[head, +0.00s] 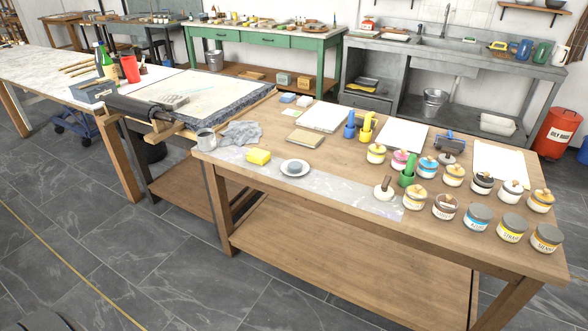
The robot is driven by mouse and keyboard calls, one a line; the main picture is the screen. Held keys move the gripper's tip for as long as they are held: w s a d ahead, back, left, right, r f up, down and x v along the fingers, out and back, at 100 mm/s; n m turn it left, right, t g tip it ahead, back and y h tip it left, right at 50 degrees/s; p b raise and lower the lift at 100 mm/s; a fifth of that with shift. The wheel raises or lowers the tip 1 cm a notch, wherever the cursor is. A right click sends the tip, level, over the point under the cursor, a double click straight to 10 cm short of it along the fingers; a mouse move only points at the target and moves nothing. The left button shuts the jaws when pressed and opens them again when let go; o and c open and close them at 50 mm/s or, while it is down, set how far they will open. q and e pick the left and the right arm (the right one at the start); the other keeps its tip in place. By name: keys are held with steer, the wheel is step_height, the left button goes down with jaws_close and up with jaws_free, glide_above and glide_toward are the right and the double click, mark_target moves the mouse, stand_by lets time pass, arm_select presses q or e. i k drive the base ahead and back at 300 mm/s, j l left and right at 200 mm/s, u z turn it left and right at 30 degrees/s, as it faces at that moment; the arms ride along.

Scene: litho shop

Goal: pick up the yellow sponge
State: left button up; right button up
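A yellow sponge (258,157) lies flat near the left front part of the wooden table (340,262), on a pale grey strip along the front edge. It stands apart from a white round dish (294,168) on its right and a crumpled grey cloth (240,133) behind it. Neither of my grippers shows in the head view.
Several labelled jars (479,217) crowd the table's right side. A small pot with a brown handle (384,189) stands at the front. White sheets (325,116) lie at the back. A litho press bed (200,96) adjoins the table's left. The grey tiled floor (120,262) in front is clear.

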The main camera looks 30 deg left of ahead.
mark_target(258, 156)
steer(key=i+j, duration=0.25)
steer(key=j, duration=0.2)
steer(key=i+j, duration=0.55)
steer(key=j, duration=0.3)
